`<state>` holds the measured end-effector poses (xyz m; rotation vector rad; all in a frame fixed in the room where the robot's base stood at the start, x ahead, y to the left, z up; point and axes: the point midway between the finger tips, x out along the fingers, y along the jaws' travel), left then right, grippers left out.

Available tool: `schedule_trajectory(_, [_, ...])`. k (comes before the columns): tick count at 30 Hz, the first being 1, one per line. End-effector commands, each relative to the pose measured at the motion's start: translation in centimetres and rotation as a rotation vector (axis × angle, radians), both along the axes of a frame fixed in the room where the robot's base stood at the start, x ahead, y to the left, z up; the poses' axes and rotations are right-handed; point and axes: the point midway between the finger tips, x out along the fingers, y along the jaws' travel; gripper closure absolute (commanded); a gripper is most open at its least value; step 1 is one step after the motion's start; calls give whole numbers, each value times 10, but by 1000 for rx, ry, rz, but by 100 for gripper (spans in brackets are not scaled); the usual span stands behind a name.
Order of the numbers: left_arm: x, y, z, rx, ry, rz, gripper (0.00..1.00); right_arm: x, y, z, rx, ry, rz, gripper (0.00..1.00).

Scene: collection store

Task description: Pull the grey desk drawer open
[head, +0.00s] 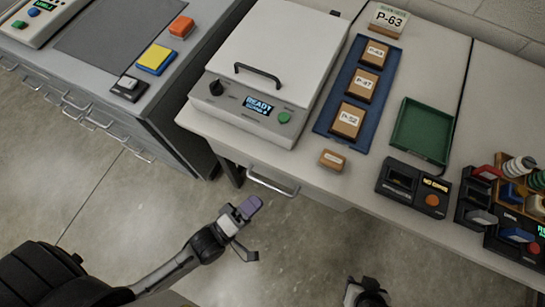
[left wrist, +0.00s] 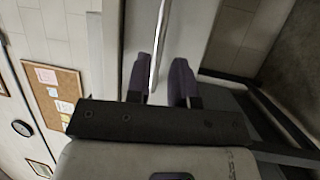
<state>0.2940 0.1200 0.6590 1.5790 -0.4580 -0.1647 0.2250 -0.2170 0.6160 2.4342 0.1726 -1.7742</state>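The grey desk drawer is under the pale desk top in the head view, mostly hidden below its front edge. Its metal bar handle (head: 273,182) sticks out under the desk. My left gripper (head: 250,229) is open and empty, in front of and below the handle, apart from it in the head view. In the left wrist view the handle (left wrist: 160,42) runs as a bright bar into the gap between the two purple-tipped fingers of my left gripper (left wrist: 161,80). My right gripper (head: 367,293) shows only partly at the bottom edge; its fingers are unclear.
On the desk (head: 225,137) stand a white lidded device (head: 270,60), a blue tray (head: 327,118) with labelled blocks, a green tray (head: 422,132) and small dark devices. A grey cabinet (head: 140,95) with several handles stands at left. The floor (head: 110,190) in front is clear.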

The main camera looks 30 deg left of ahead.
Motion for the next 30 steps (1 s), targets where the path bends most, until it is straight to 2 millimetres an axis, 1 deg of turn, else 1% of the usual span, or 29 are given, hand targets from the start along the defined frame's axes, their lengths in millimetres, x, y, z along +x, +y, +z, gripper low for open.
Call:
schedule_trajectory(1, [10,-4,0,-1,-5,1,78,0,0,-5,0,-1,0,57])
schedule_trajectory(6, [34,-14,5,0,-2,1,78,1,0,-13,0,-1,0,57])
schedule_trajectory(12, [52,-22,9,2,-1,0,78,1,0,-18,0,-2,0,57])
schedule_trajectory(18, [60,-26,11,2,0,-1,78,1,0,-20,-1,-2,0,57])
schedule_trajectory(27, [61,-26,12,3,1,0,78,1,0,-19,-1,-2,0,57])
schedule_trajectory(30, [61,-26,11,3,1,0,87,1,0,-19,-1,-2,0,57])
